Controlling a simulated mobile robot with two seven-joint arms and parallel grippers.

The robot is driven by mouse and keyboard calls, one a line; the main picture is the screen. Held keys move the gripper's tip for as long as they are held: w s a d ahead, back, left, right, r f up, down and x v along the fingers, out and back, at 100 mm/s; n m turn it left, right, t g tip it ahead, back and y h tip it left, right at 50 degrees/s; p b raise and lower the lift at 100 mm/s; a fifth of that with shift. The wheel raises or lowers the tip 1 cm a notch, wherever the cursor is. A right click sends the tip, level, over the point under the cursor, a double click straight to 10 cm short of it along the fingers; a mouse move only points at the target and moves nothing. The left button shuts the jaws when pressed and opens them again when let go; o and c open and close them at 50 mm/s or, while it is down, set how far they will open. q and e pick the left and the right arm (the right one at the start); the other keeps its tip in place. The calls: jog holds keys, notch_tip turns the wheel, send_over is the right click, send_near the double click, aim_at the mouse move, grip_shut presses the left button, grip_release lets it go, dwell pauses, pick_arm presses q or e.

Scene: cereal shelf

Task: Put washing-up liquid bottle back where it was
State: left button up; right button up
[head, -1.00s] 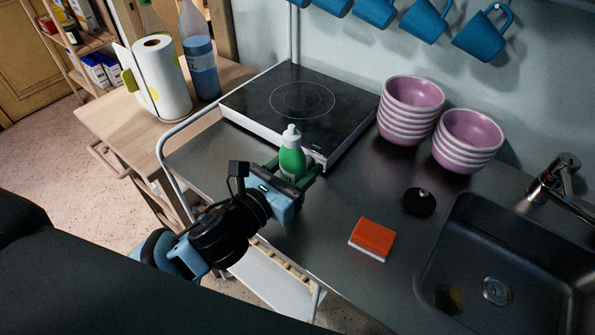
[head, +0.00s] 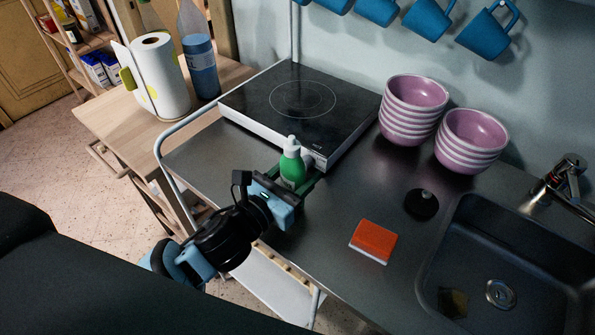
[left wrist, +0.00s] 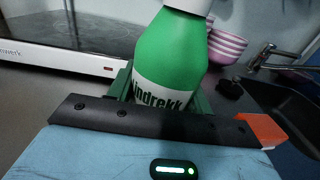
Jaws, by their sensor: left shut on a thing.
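The washing-up liquid bottle (head: 292,166) is green with a white cap and a white label. It is upright at the front edge of the hob, over the steel counter. My left gripper (head: 296,183) is shut on it, with its fingers on either side of the lower part. In the left wrist view the bottle (left wrist: 172,62) stands between the fingers and leans a little in the picture. Its base is hidden by the gripper, so I cannot tell whether it touches the counter. My right gripper is not in view.
The black hob (head: 300,103) is just behind the bottle. An orange sponge (head: 373,240), a black round stopper (head: 421,204) and the sink (head: 500,270) are to the right. Stacked pink bowls (head: 411,108) stand by the wall. The counter between bottle and sponge is clear.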

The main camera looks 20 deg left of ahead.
pick_arm(q)
jog(key=o, duration=1.1)
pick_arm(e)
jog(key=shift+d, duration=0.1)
pick_arm(q)
jog(key=shift+s+r, duration=0.1)
jog(key=shift+r, duration=0.05)
jog(key=b+v, duration=0.1)
jog(key=v, duration=0.9)
jog(key=shift+s+a, duration=0.1)
jog(key=shift+s, duration=0.2)
jog(key=shift+s+a+b, duration=0.25)
jog(key=shift+s+b, duration=0.05)
jog(key=shift+s, duration=0.3)
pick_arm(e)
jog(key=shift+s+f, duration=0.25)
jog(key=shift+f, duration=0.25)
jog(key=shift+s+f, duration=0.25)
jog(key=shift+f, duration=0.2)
